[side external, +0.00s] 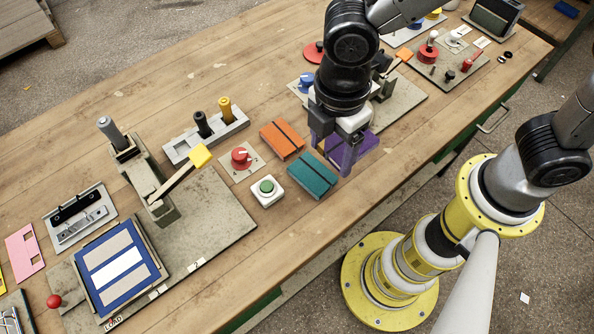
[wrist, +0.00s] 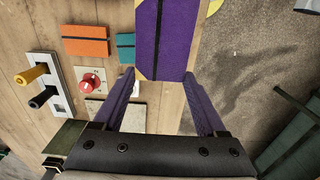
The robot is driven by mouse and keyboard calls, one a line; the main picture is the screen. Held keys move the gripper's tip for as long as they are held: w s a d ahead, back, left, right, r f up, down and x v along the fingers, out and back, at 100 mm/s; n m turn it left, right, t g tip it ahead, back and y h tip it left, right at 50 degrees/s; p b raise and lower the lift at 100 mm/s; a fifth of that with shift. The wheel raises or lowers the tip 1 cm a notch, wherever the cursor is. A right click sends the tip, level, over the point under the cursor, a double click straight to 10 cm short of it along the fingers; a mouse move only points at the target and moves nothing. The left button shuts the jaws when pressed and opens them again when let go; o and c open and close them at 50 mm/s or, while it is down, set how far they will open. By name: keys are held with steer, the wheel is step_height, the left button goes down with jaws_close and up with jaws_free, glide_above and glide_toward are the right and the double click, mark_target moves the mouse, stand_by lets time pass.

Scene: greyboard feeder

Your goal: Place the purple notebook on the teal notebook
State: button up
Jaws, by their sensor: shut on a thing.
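The purple notebook (side external: 364,143) has a dark band along it and is held between the fingers of my gripper (side external: 333,157). In the wrist view the purple notebook (wrist: 172,38) runs up out of the frame from between the fingertips of my gripper (wrist: 159,76). It looks large there and seems raised off the table; the exact height is unclear. The teal notebook (side external: 311,175) lies flat on the table, just left of my gripper in the side view. In the wrist view the teal notebook (wrist: 125,53) shows left of the purple one. Its top is bare.
An orange notebook (side external: 282,139) lies beside the teal one. A red knob (side external: 240,157) and a green button box (side external: 267,190) stand left of the teal notebook. A lever fixture (side external: 390,98) stands behind my gripper. The table's front edge (side external: 345,208) is close.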

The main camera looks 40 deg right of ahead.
steer(key=w+a+f, duration=0.1)
steer(key=f, duration=0.1)
steer(key=w+a+f, duration=0.1)
steer(key=f, duration=0.1)
steer(key=w+a+f, duration=0.2)
steer(key=shift+f, duration=1.7)
steer(key=shift+f, duration=0.1)
steer(key=o, duration=1.3)
step_height(320, 180, up, 12)
steer(key=shift+r, duration=0.2)
